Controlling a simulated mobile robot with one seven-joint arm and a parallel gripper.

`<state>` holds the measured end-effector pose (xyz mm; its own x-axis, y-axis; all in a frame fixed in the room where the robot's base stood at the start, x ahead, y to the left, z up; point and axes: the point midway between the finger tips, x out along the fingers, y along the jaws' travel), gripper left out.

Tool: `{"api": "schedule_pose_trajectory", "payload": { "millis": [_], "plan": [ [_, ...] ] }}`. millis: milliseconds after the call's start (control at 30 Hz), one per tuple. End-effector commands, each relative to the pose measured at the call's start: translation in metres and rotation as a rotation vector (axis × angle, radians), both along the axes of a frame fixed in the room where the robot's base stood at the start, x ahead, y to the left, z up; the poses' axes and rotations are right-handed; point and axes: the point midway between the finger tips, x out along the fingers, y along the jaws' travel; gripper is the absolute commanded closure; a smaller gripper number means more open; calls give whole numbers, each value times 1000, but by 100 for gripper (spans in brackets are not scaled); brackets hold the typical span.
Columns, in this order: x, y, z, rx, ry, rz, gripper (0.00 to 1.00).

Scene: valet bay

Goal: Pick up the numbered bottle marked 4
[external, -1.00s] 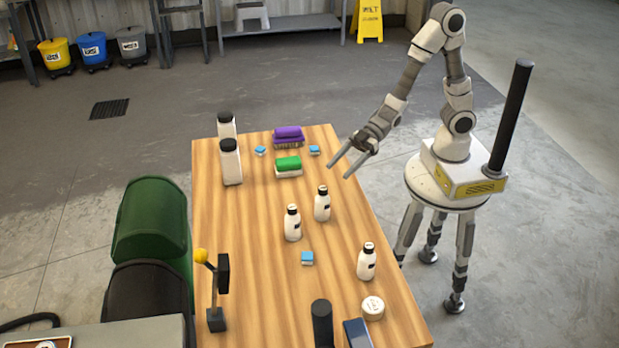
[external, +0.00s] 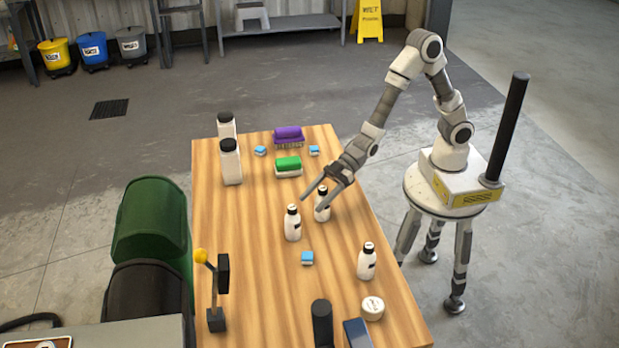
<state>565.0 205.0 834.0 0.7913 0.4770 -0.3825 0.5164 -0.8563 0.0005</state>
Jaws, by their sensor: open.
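Three small white bottles with black caps and dark labels stand upright on the wooden table (external: 240,265). One bottle (external: 322,212) is at the middle right, a second bottle (external: 293,226) is just left of and nearer than it, and a third bottle (external: 366,264) is near the right edge. The numbers on the labels are too small to read, so I cannot tell which is marked 4. My gripper (external: 312,200) is open, its fingers at the middle-right bottle and partly in front of it. I cannot tell whether they touch it.
Two taller white bottles (external: 231,164) stand at the back left. A purple brush (external: 289,134), a green brush (external: 288,165) and small blue blocks (external: 307,258) lie about. A round white tin (external: 372,308), a black cylinder (external: 322,325) and a yellow-knobbed stand (external: 216,300) are at the near end.

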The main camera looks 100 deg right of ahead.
Motion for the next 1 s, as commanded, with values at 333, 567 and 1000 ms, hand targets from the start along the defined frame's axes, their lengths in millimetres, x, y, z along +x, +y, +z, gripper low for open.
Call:
{"api": "schedule_pose_trajectory", "payload": {
  "millis": [333,567,1000],
  "plan": [
    [0,0,0,0,0,0,63],
    [0,0,0,0,0,0,100],
    [0,0,4,0,-1,-1,100]
  ]
}}
